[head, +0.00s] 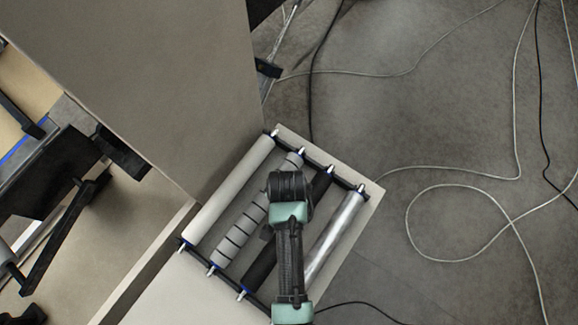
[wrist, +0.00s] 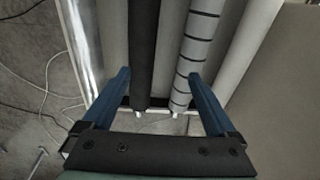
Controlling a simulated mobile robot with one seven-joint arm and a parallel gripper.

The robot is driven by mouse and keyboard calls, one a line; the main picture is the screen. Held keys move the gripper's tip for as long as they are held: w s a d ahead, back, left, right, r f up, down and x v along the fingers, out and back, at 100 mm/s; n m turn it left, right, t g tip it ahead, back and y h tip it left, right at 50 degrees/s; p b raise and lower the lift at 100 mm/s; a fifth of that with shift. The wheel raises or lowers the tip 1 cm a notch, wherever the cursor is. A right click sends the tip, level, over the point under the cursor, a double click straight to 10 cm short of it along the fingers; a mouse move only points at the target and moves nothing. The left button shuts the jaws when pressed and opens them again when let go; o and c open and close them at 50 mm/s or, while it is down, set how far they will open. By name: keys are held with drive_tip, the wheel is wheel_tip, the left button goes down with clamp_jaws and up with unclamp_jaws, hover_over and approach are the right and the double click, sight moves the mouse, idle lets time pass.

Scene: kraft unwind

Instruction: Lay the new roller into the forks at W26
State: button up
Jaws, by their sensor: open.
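A rack (head: 345,165) holds rollers side by side: a plain light grey roller (head: 228,188), a grey roller with black bands (head: 234,238), a black roller (head: 262,262) and a shiny metal roller (head: 341,232). In the wrist view, my gripper (wrist: 158,74) is open and empty. Its blue fingers stand apart over the black roller (wrist: 144,50) and the banded roller (wrist: 199,40). Contact cannot be told. In the head view my arm covers part of the rack and hides my fingers. No W26 label is readable, and I cannot tell which forks or roller the task names.
A large grey-brown panel (head: 150,80) stands left of the rack. Dark machine arms (head: 62,215) show at the far left. Pale and black cables (head: 460,188) lie across the concrete floor at right, with open floor around them.

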drive_tip(key=shift+g, duration=0.6)
drive_tip(key=s, duration=0.2)
drive_tip(key=s+f, duration=0.1)
drive_tip(key=s, duration=0.1)
drive_tip(key=shift+d, duration=0.2)
drive_tip(key=shift+s+f, duration=0.1)
drive_tip(key=shift+f, duration=0.15)
drive_tip(key=shift+f+b, duration=0.55)
drive_tip(key=shift+f, duration=0.05)
drive_tip(key=f+b, duration=0.6)
drive_tip(key=f, duration=0.1)
drive_tip(key=f+b, duration=0.3)
drive_tip(key=shift+w+f, duration=0.2)
drive_tip(key=shift+w, duration=0.05)
drive_tip(key=shift+c, duration=0.3)
clamp_jaws()
drive_tip(key=shift+r, duration=0.1)
